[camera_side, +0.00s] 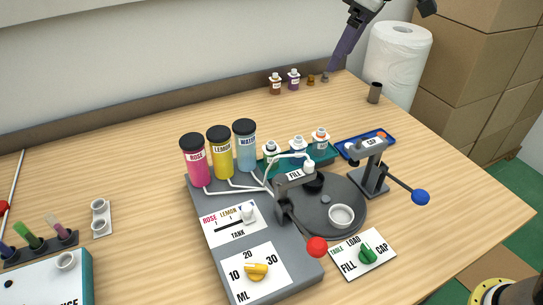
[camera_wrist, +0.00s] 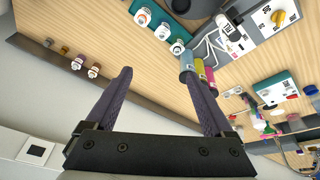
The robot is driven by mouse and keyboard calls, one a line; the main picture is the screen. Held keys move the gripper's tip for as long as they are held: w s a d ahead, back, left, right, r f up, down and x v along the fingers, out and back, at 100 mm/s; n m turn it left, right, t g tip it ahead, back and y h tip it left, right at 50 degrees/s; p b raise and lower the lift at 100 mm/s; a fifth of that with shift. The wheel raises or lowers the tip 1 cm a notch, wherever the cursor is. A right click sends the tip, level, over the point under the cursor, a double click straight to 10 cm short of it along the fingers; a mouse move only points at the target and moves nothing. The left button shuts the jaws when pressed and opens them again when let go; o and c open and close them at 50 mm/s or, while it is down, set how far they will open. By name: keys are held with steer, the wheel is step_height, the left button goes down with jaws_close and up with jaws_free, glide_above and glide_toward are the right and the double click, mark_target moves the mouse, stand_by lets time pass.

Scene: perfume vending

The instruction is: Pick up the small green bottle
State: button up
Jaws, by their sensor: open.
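A small green vial (camera_side: 27,236) leans in a dark rack (camera_side: 62,240) at the left of the side view, between a blue and a pink one. It is the only small green bottle-like thing I can make out. My gripper (camera_side: 333,68) is high at the top of the side view, far from the rack. In the wrist view my gripper (camera_wrist: 165,88) has its two purple fingers wide apart with nothing between them. Small vials show tiny at the right of that view, too small to tell apart surely.
Small brown and purple bottles (camera_side: 293,80) stand along the back edge. Three tall tanks (camera_side: 221,152), a grey dispenser with a turntable (camera_side: 345,225), a capping press (camera_side: 370,180) and a teal tray of white-capped bottles fill the middle. A paper roll (camera_side: 398,65) stands back right. The left middle table is mostly clear.

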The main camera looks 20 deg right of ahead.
steer(key=w+a+f+n+g, duration=0.1)
steer(key=w+a+f, duration=0.55)
steer(key=f, duration=0.25)
steer(key=g, duration=0.1)
glide_toward(272, 148)
steer(key=shift+g, duration=0.3)
steer(key=f, duration=0.4)
steer(key=w+f, duration=0.1)
steer(key=f, duration=0.1)
steer(key=shift+a, duration=0.25)
steer(key=shift+w+a+f, duration=0.1)
steer(key=shift+w+f, duration=0.15)
steer(key=shift+f, duration=0.75)
steer(key=shift+w+a+f, duration=0.1)
steer(key=shift+w+f, duration=0.15)
steer(key=shift+f, duration=0.75)
steer(key=shift+w+a+f, duration=0.1)
steer(key=shift+w+f, duration=0.2)
steer(key=shift+f, duration=0.7)
steer(key=shift+d, duration=0.1)
jaws_close()
steer(key=shift+r, duration=0.1)
